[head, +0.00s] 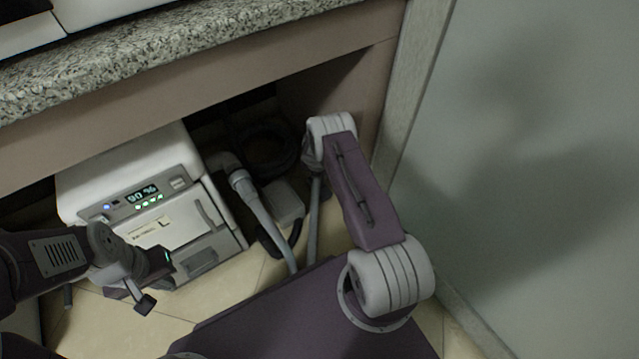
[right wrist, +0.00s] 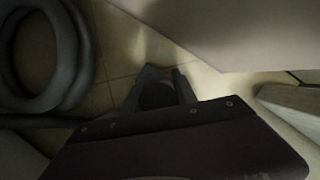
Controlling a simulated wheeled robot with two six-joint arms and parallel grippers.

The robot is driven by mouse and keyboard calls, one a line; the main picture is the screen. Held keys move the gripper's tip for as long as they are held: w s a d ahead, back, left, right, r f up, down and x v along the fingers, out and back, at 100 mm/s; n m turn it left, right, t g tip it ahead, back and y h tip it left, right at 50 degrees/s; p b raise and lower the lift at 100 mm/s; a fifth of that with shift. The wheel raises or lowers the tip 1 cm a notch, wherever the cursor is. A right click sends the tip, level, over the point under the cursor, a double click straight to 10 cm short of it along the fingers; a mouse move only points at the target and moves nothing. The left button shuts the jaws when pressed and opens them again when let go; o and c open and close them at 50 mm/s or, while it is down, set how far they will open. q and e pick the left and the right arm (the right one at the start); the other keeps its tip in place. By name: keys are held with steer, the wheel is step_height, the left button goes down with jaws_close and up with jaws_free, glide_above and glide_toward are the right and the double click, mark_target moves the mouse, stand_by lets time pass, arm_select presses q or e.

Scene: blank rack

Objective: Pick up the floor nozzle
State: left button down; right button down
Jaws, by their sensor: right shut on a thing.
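In the right wrist view my right gripper (right wrist: 164,84) is shut on a dark rounded thing (right wrist: 156,96), which seems to be the floor nozzle. It is dim and partly hidden by the fingers, so its full shape does not show. In the head view the right gripper is hidden behind my right arm near the back of the alcove under the counter. My left gripper (head: 130,296) is at the lower left of the head view, in front of the white machine. Its fingertips look apart, with nothing between them.
A white machine (head: 125,165) with a lit display stands under the granite counter (head: 190,48). A grey hose (head: 262,215) and a grey tube (head: 315,220) stand right of it. A coiled dark hose (right wrist: 75,55) lies at left in the right wrist view. A wall (head: 530,160) bounds the right side.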

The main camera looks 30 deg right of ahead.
stand_by(0.8)
step_height(320, 180, up, 10)
steer(key=p, duration=0.7)
steer(key=shift+r+p, duration=0.15)
steer(key=shift+p, duration=0.2)
